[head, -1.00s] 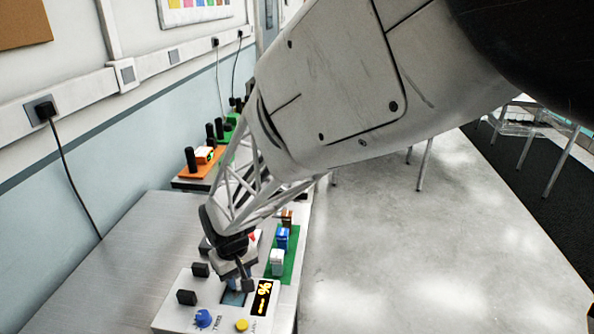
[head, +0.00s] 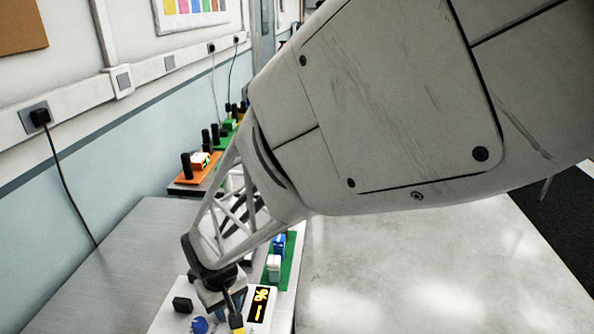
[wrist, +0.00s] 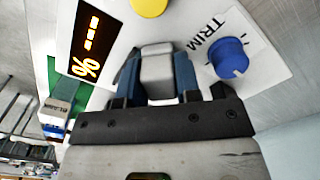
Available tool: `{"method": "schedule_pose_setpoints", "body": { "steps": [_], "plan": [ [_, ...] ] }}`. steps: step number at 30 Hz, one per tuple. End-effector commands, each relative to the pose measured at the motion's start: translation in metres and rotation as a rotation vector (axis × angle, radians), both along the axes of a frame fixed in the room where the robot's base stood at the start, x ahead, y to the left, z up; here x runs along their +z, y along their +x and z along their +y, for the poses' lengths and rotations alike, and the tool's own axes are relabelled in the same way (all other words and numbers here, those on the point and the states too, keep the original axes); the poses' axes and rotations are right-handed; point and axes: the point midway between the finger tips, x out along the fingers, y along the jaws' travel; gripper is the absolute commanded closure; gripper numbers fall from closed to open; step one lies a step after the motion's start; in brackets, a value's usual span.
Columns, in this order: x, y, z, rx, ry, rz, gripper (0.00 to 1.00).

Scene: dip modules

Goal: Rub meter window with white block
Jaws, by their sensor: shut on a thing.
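In the head view my gripper (head: 231,308) is low over the meter panel (head: 170,318). The block is just in front of the panel face; I cannot tell whether it touches. The orange percent display (wrist: 88,42) is left of the gripper in the wrist view, and it also shows in the head view (head: 259,306). The dark window beside it is hidden behind my gripper.
A blue TRIM knob (wrist: 229,58) and a yellow button (wrist: 149,5) are close to the gripper. A green base (head: 287,268) with another white block (head: 274,266) and a blue block (head: 279,243) stands beside the panel. The grey table at right is clear.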

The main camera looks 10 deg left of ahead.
Motion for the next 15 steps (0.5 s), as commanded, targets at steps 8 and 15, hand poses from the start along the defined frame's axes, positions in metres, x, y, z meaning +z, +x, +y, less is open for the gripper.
{"method": "schedule_pose_setpoints", "body": {
  "steps": [8,15],
  "plan": [
    [0.035,0.002,0.000,-0.001,0.001,-0.001,0.95],
    [0.057,0.002,0.000,-0.001,0.002,-0.002,0.95]
  ]
}}
